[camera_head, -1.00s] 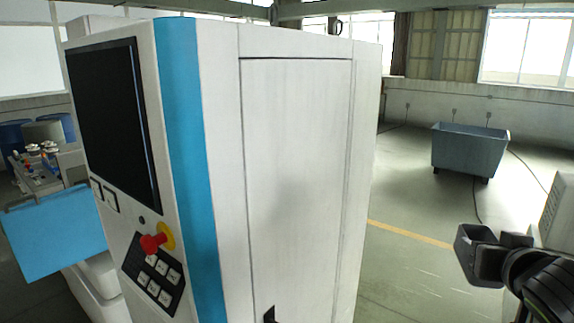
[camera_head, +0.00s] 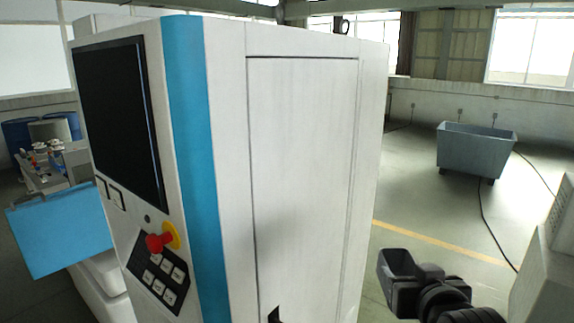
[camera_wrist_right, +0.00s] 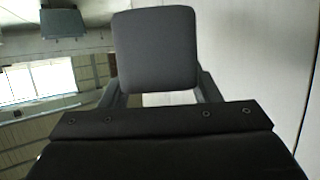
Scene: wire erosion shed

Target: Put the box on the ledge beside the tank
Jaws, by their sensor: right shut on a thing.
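A small dark grey box (camera_wrist_right: 155,48) with rounded corners is between the two fingers of my right gripper (camera_wrist_right: 160,90) in the right wrist view. In the head view the box (camera_head: 394,262) shows small at the end of my right arm, at the lower right. My right gripper (camera_head: 408,275) is shut on it and holds it in the air beside the tall white cabinet. At the far left, a blue panel (camera_head: 62,230) hangs in front of the machine's work area, which may be the tank. I cannot make out the ledge clearly. My left gripper is out of view.
The white cabinet (camera_head: 300,180) with a blue stripe, dark screen (camera_head: 122,120) and red knob (camera_head: 158,242) stands between the box and the blue panel. A grey wheeled bin (camera_head: 476,150) stands behind on the right. The floor right of the cabinet is mostly open.

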